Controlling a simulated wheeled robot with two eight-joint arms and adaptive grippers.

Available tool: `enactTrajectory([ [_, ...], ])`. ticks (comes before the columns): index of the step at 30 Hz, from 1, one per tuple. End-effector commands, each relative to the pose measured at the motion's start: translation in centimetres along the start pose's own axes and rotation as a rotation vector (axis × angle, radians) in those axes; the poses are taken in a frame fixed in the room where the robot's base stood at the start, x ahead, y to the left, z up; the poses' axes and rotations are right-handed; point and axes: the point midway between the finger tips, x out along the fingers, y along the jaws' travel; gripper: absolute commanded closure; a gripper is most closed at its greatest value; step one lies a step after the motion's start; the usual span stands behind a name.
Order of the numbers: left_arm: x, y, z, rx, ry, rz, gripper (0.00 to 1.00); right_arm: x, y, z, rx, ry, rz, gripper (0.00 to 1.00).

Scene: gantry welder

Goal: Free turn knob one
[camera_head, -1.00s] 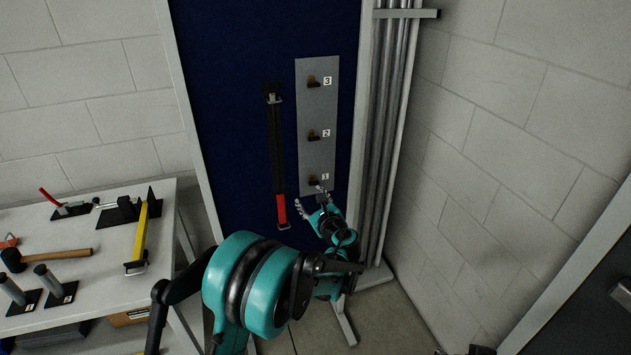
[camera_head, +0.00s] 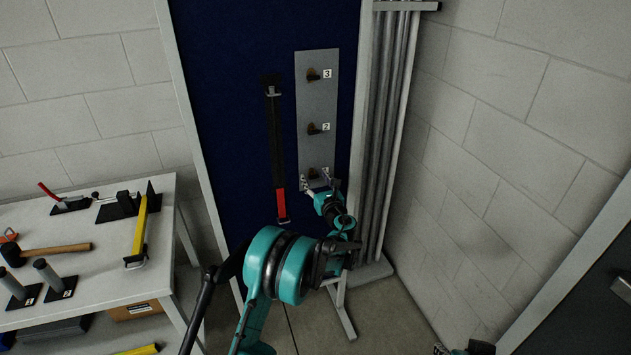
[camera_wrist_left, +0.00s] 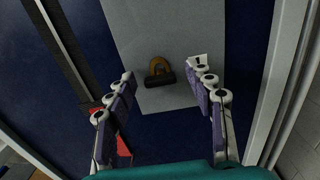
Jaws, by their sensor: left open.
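Knob one (camera_wrist_left: 160,72) is a dark bar-shaped handle with a brown arched part, low on a grey plate (camera_wrist_left: 180,25) on a blue board. A label beside it is partly behind a finger. In the head view knob one (camera_head: 313,173) is the lowest of three knobs. My left gripper (camera_head: 319,187) is just below it. In the left wrist view the left gripper's (camera_wrist_left: 169,87) two fingers are spread, with the knob between and a little beyond them. I see no contact. My right gripper is not clearly seen.
Knobs two (camera_head: 314,129) and three (camera_head: 314,75) are above on the plate. A black and red strap-like tool (camera_head: 276,150) hangs to the left. Metal tubes on a rack (camera_head: 388,130) stand close on the right. A table (camera_head: 95,277) with tools is at left.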

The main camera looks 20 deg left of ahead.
Motion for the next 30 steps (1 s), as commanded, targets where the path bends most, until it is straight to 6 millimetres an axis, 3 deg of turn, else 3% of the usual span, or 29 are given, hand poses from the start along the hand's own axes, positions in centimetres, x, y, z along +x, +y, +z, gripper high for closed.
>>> enactTrajectory([
  [6,0.03,0.02,0.03,-0.001,0.0,0.0,0.49,-0.02,0.0,-0.02,0.0,0.0,0.0,0.6],
  [12,0.02,0.02,0.03,-0.001,0.0,0.0,0.97,-0.02,0.0,-0.02,0.0,0.0,0.0,0.6],
  [22,0.02,0.03,0.01,-0.029,0.0,0.0,0.97,0.05,0.0,0.03,0.0,0.0,0.0,0.6],
  [30,0.03,0.1,-0.05,-0.177,0.0,0.001,0.97,0.35,0.0,0.25,0.0,0.0,0.0,0.6],
])
